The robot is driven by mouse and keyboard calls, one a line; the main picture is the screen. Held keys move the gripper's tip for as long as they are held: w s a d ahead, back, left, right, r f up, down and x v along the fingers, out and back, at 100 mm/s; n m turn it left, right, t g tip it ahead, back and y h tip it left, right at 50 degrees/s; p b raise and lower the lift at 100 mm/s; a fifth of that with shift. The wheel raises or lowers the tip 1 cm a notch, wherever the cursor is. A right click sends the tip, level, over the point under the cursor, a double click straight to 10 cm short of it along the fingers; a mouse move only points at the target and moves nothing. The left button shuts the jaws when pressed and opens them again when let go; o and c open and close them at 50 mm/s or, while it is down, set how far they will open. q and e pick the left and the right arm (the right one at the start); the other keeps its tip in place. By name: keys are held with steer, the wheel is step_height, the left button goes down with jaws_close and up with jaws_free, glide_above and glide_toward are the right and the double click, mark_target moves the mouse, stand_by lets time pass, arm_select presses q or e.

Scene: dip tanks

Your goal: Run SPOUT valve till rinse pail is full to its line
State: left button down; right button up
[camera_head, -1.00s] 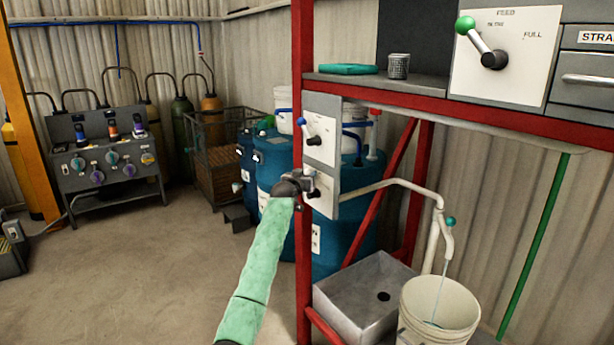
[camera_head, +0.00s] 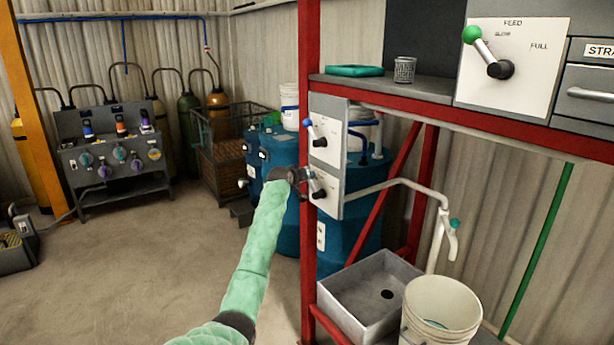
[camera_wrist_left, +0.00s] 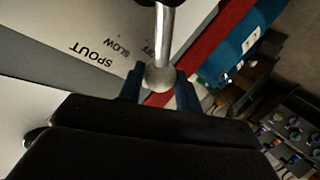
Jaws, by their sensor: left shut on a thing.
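The SPOUT valve plate (camera_head: 328,193) is the lower panel on the red post. In the left wrist view its lettering (camera_wrist_left: 92,54) shows SPOUT and SLOW, and a metal lever (camera_wrist_left: 163,35) ends in a pale round knob (camera_wrist_left: 160,77). My left gripper (camera_wrist_left: 160,86) is shut on that knob; in the head view the gripper (camera_head: 303,178) partly hides the lever. The white rinse pail (camera_head: 413,322) stands below the spout pipe (camera_head: 447,238), with some water (camera_head: 437,324) low in its visible interior. No stream shows from the spout. The pail's line cannot be made out. My right gripper is out of view.
A grey sink (camera_head: 360,300) stands left of the pail. Another blue-knobbed valve plate (camera_head: 325,130) is just above the SPOUT one. The red shelf beam (camera_head: 430,113) and a green-knobbed FEED valve (camera_head: 510,60) are above right. Blue drums (camera_head: 280,160) stand behind the post.

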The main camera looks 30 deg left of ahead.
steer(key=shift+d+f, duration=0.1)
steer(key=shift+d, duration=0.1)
arm_select(q)
steer(key=c, duration=1.4)
jaws_free()
steer(key=shift+o, duration=0.7)
steer(key=shift+a, duration=0.1)
steer(key=shift+f, duration=0.1)
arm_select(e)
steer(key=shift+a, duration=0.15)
arm_select(q)
steer(key=shift+s, duration=0.2)
steer(key=b+v, duration=0.3)
steer(key=v, duration=0.4)
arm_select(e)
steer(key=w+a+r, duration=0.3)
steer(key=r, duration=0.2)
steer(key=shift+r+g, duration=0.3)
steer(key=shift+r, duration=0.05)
arm_select(q)
steer(key=shift+s, duration=0.15)
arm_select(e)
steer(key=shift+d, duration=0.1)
